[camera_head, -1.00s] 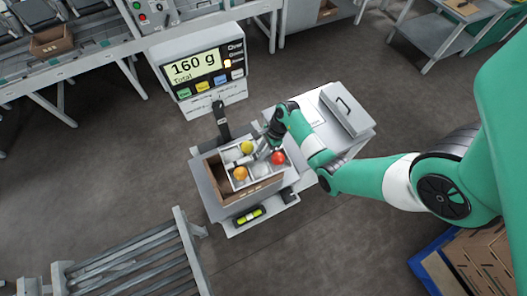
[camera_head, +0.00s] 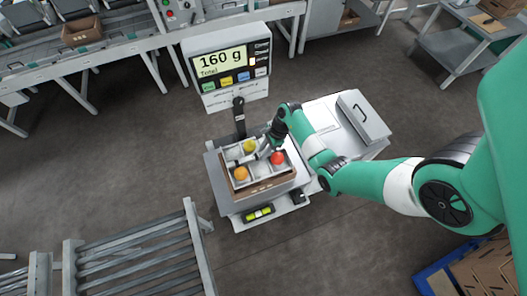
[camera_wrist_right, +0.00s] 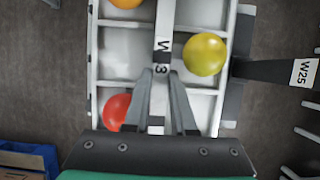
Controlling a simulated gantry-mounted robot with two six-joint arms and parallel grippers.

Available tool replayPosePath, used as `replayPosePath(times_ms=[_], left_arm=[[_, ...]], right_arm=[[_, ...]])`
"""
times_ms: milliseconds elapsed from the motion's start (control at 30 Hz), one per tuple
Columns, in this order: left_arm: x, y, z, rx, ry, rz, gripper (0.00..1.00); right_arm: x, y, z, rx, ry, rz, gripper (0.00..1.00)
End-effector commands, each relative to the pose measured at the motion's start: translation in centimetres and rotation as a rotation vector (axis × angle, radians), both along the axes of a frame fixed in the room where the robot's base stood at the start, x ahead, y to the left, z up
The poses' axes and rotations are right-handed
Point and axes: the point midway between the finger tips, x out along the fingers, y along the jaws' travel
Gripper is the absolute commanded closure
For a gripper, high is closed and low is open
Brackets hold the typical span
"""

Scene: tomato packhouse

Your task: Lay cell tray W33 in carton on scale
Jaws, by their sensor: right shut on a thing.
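Cell tray W33 (camera_head: 257,172) is a white divided tray with a yellow tomato (camera_head: 249,146), an orange tomato (camera_head: 241,173) and a red tomato (camera_head: 277,158) in its cells. My right gripper (camera_head: 266,151) is shut on its middle bar; in the right wrist view the fingers pinch the bar (camera_wrist_right: 163,70), partly covering its label. The brown carton (camera_head: 271,188) stands on the scale (camera_head: 228,203). The tray is over the carton opening, roughly lined up with its walls; I cannot tell whether it touches the bottom. My left gripper is not in view.
The scale display (camera_head: 222,62) reads 160 g. A dark post (camera_head: 239,118) stands at the carton's back edge; its tag reads W25 in the right wrist view (camera_wrist_right: 303,72). A roller rack (camera_head: 135,262) is at lower left. A grey lidded box (camera_head: 362,118) is at right.

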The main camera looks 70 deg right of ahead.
Motion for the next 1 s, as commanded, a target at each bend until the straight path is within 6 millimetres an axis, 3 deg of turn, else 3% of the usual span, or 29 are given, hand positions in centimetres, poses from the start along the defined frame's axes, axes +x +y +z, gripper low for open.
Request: replayPosePath(times_ms=[33, 233, 800, 1000], left_arm=[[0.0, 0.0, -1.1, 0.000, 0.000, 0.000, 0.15], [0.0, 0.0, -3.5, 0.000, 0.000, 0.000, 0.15], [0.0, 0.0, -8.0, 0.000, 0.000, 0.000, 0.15], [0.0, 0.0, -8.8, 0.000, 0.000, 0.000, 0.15]], right_arm=[[0.0, 0.0, -1.0, 0.000, -0.001, 0.000, 1.00], [0.0, 0.0, -3.1, 0.000, 0.000, 0.001, 1.00], [0.0, 0.0, -9.4, 0.001, 0.000, 0.000, 1.00], [0.0, 0.0, -10.6, 0.001, -0.001, 0.000, 1.00]])
